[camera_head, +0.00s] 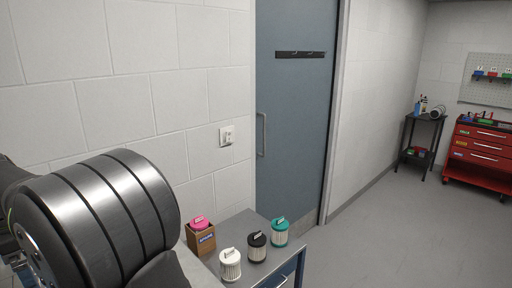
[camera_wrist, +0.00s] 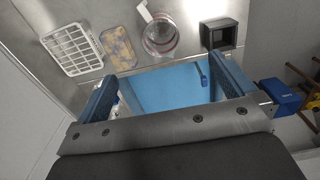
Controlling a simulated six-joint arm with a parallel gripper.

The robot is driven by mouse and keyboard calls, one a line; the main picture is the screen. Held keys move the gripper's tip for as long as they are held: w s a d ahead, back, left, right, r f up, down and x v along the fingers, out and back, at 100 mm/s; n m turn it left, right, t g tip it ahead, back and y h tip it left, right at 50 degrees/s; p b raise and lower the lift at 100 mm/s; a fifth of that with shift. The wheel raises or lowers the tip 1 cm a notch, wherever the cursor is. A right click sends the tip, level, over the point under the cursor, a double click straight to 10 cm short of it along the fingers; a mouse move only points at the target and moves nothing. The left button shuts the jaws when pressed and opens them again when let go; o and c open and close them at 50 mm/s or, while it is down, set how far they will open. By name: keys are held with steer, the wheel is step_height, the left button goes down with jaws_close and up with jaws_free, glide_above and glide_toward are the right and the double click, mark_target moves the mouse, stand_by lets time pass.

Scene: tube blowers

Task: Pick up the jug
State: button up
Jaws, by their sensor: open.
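In the wrist view, a clear see-through jug (camera_wrist: 160,38) with a pale handle at its upper left stands on the grey metal worktop. My gripper (camera_wrist: 163,72) is open, with one blue-padded finger on each side of the picture. The jug is beyond the fingertips, near the top middle, and nothing is between the fingers. The jug does not show in the head view, where part of my arm fills the lower left.
A white slatted rack (camera_wrist: 72,49), a yellowish patterned piece (camera_wrist: 119,47) and a dark open box (camera_wrist: 222,36) flank the jug. A blue surface (camera_wrist: 150,92) lies below. In the head view, several ribbed canisters (camera_head: 257,247) stand on a cabinet.

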steer(key=c, duration=0.3)
steer(key=shift+s+a+f+m, duration=0.1)
steer(key=shift+a+f+m, duration=0.1)
steer(key=shift+f+m, duration=1.9)
steer(key=shift+s+a+f+m, duration=0.2)
steer(key=shift+f+m, duration=0.85)
steer(key=shift+f, duration=2.2)
steer(key=shift+w+a+f+m, duration=0.1)
steer(key=shift+a+f+m, duration=0.15)
steer(key=shift+f+m, duration=1.85)
steer(key=shift+f+n, duration=0.55)
steer(key=c, duration=1.1)
